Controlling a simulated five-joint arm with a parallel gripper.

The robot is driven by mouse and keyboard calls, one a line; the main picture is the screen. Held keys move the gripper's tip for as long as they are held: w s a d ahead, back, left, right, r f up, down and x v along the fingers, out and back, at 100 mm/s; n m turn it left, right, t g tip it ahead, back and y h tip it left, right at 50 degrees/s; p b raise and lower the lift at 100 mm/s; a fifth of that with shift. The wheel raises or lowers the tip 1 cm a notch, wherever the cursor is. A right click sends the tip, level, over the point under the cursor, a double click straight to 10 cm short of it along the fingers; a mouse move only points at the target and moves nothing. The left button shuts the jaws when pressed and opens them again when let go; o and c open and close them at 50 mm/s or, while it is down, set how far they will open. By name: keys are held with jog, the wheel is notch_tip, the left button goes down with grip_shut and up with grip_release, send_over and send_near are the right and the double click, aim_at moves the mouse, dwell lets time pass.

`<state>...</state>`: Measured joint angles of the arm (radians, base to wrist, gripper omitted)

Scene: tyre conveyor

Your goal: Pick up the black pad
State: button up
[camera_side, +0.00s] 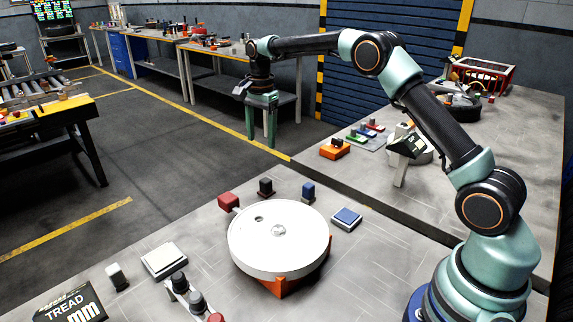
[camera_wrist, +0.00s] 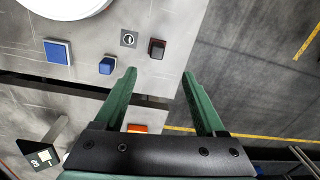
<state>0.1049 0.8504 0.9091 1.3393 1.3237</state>
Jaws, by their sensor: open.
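A small black block (camera_side: 265,187), the nearest match to the black pad, stands on the near table behind the white round disc. In the wrist view a dark brownish-black block (camera_wrist: 157,48), which looks like the same one, stands near the table edge, just beyond the fingertips. My gripper (camera_side: 261,140) hangs above and behind the table's far edge in the side view, apart from the block. In the wrist view its two green fingers (camera_wrist: 159,73) are spread wide with nothing between them.
A blue block (camera_side: 307,192) and a flat blue pad (camera_side: 347,218) stand right of the black block, a red block (camera_side: 228,201) left of it. The white disc (camera_side: 279,262) rests on an orange base in front. A grey tile (camera_wrist: 128,38) with a dark mark lies beside the dark block.

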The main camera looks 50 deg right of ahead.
aim_at(266, 180)
jog(key=shift+m, duration=0.8)
jog(key=f, duration=0.7)
jog(key=w+f, duration=0.1)
jog(key=f, duration=0.2)
jog(key=shift+d+f, duration=0.25)
jog(key=shift+d, duration=0.1)
jog(key=f, duration=0.4)
jog(key=shift+s+d, duration=0.2)
jog(key=shift+s, duration=0.2)
jog(key=shift+f, duration=0.6)
grip_shut()
